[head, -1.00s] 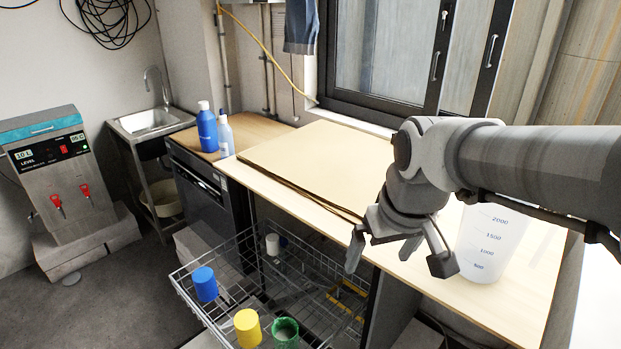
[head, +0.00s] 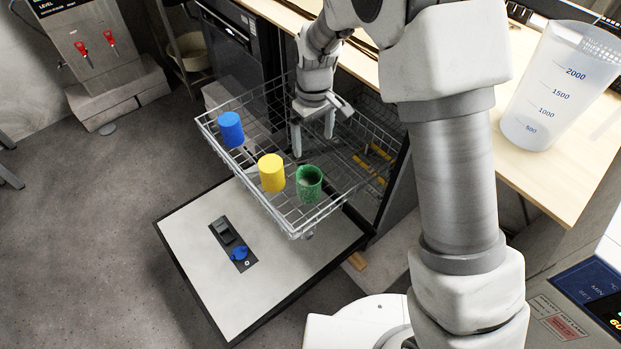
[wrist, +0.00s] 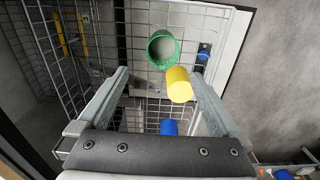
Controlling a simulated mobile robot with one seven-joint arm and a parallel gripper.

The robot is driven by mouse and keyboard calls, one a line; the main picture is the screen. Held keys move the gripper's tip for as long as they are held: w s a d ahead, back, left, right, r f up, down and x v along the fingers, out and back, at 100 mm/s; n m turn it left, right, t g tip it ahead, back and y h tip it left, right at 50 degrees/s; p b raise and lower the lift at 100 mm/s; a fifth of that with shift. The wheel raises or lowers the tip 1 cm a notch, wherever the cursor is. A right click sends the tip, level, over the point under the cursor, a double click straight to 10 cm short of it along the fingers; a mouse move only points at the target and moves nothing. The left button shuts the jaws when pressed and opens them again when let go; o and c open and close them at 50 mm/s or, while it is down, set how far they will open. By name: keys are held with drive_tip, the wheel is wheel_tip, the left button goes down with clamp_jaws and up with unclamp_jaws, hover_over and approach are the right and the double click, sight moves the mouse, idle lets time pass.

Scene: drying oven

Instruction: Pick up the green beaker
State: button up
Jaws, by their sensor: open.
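The green beaker (head: 309,183) stands open end up in the pulled-out wire rack (head: 295,220), at its front right corner. In the wrist view the green beaker (wrist: 162,49) is beyond my fingertips, near the top middle. My gripper (head: 313,141) is open and empty over the rack, behind the green beaker and apart from it. In the wrist view my gripper (wrist: 157,80) has its two fingers spread wide. The yellow cup (wrist: 179,85) shows close to the right finger there.
The yellow cup (head: 271,172) stands just left of the green beaker, and a blue cup (head: 230,129) farther left. The rack's wire walls surround them. The open door (head: 190,240) lies below. A large measuring jug (head: 545,90) stands on the worktop at right.

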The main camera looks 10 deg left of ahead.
drive_tip(key=f, duration=0.1)
drive_tip(key=b, duration=0.2)
approach(309, 183)
drive_tip(key=s, duration=0.1)
drive_tip(key=s+d, duration=0.1)
drive_tip(key=s, duration=0.1)
drive_tip(key=shift+f, duration=0.15)
drive_tip(key=shift+a+f+b, duration=0.15)
drive_tip(key=shift+f+b, duration=0.25)
drive_tip(key=shift+f, duration=0.95)
drive_tip(key=shift+a+f+b, duration=0.15)
drive_tip(key=shift+f+b, duration=0.2)
drive_tip(key=shift+f, duration=0.95)
drive_tip(key=c, duration=1.3)
